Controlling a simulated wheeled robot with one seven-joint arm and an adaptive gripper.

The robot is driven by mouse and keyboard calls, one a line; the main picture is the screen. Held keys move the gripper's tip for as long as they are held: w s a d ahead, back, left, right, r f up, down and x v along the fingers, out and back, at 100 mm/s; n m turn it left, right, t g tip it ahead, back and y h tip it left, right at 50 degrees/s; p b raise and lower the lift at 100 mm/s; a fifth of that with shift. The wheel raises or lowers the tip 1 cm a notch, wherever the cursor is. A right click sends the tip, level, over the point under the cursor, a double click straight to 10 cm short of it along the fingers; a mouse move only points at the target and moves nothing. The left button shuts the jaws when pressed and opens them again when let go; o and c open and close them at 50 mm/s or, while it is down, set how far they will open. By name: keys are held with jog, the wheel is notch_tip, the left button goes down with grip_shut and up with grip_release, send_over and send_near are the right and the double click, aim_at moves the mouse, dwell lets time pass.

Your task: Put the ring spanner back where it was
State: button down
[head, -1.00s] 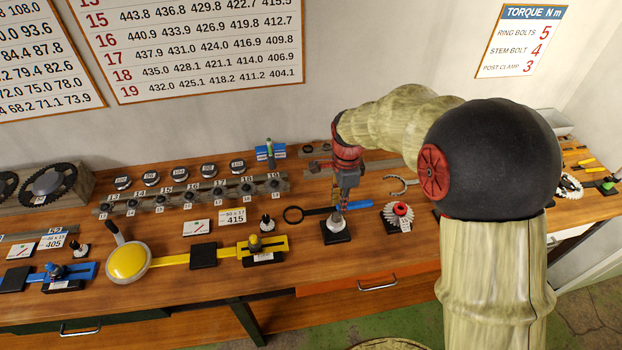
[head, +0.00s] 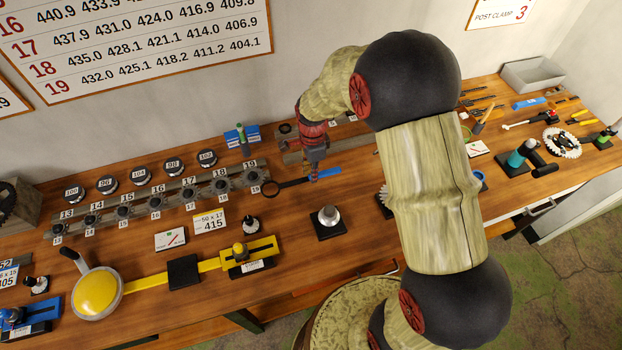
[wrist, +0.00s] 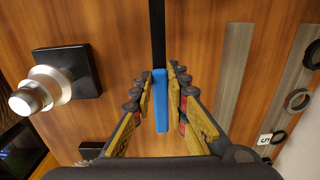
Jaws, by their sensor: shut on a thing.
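The ring spanner has a dark ring (head: 271,187) at its left end, a dark shaft and a blue handle (head: 327,173). In the head view my gripper (head: 314,176) is at the spanner where the shaft meets the handle, low at the bench. In the wrist view the blue handle (wrist: 161,100) lies between the two fingers of my gripper (wrist: 160,88), and the dark shaft (wrist: 157,35) runs out beyond them. The gripper is shut on the spanner. Whether the spanner touches the bench cannot be told.
A silver cone on a black base (head: 329,221) stands in front of the spanner; it also shows in the wrist view (wrist: 40,90). A grey rail (head: 295,145) lies behind. A numbered socket rack (head: 160,200) stands left. Bare bench lies around the spanner.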

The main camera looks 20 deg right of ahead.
jog(key=shift+f, duration=1.95)
jog(key=c, duration=1.7)
grip_release()
jog(key=shift+s, duration=0.1)
jog(key=shift+c, duration=0.2)
